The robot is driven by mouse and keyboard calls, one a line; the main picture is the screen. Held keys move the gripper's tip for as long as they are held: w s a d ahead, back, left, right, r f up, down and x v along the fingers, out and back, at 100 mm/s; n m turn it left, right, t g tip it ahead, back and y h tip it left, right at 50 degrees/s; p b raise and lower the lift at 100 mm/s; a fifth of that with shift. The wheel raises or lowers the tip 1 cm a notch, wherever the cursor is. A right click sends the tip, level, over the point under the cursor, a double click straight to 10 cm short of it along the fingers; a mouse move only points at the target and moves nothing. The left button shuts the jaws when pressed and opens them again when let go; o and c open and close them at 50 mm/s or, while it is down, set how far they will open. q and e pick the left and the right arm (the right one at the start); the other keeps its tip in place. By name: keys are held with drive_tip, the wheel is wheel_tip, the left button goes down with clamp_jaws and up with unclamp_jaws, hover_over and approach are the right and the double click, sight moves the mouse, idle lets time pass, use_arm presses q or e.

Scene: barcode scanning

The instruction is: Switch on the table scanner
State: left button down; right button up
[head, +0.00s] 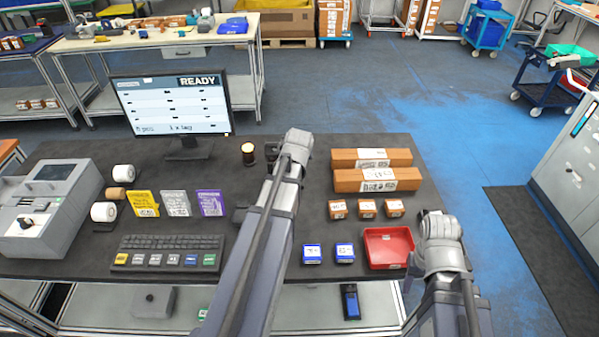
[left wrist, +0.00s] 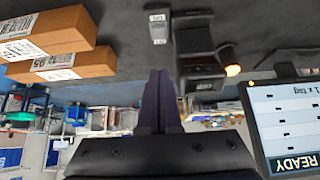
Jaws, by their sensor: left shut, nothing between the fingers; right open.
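The black table scanner (left wrist: 200,65) stands on the dark table in the left wrist view, beside a lit amber lamp (left wrist: 230,58). A small grey switch block with pale labels (left wrist: 158,28) sits on the table next to the scanner. In the head view the scanner (head: 272,150) is partly hidden by my left arm, and the switch is hidden. My left gripper (left wrist: 160,75) is shut and empty, its fingertips pointing toward the switch; I cannot tell the gap. My right gripper (head: 428,214) is open and empty near the red tray (head: 388,263), partly hidden by its wrist.
A monitor (head: 171,103) reading READY stands behind the keyboard (head: 168,252). Long brown boxes (head: 370,158), small brown boxes (head: 367,208) and blue boxes (head: 345,252) lie right of my left arm. Coloured cards (head: 174,203) and a grey machine (head: 45,208) are on the left.

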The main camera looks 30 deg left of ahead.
use_arm(q)
drive_tip(key=b+x, duration=0.9)
drive_tip(key=x, duration=0.2)
drive_tip(key=shift+d, duration=0.15)
drive_tip(key=shift+s+d+f+b, duration=0.1)
drive_tip(key=shift+s+f+b, duration=0.1)
drive_tip(key=shift+f+b, duration=0.35)
drive_tip(key=shift+s+d+f+b, duration=0.1)
drive_tip(key=shift+s+f+b, duration=0.05)
drive_tip(key=shift+f+b, duration=0.85)
drive_tip(key=shift+f, duration=0.1)
drive_tip(key=shift+s+r, duration=0.1)
